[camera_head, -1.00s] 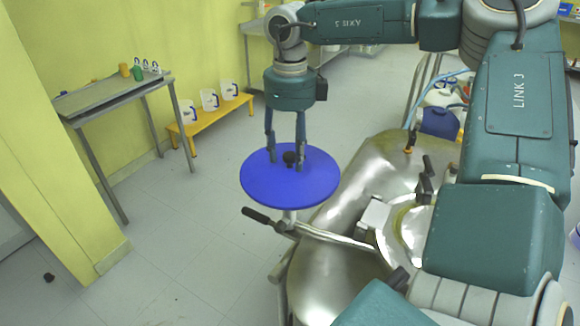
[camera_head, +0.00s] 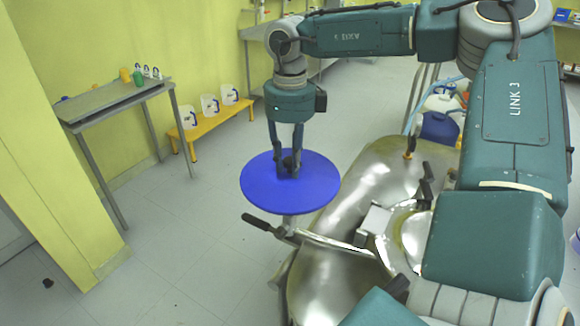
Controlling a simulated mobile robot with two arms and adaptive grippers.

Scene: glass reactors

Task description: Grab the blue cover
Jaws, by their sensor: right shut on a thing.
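The blue cover (camera_head: 260,192) is a flat round disc with a dark knob (camera_head: 289,163) at its middle. It lies level on top of a pale post beside the metal reactor vessel; whether it touches the post I cannot tell. My right gripper (camera_head: 289,172) points straight down over the middle of the cover. Its two fingers are shut on the knob, one on each side, and partly hide it. My left gripper is not in view.
The shiny metal vessel (camera_head: 335,255) with a black-handled lever (camera_head: 262,223) stands right of and below the cover. A grey side table (camera_head: 115,97) with bottles and a yellow bench (camera_head: 210,122) with white jugs stand along the left wall.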

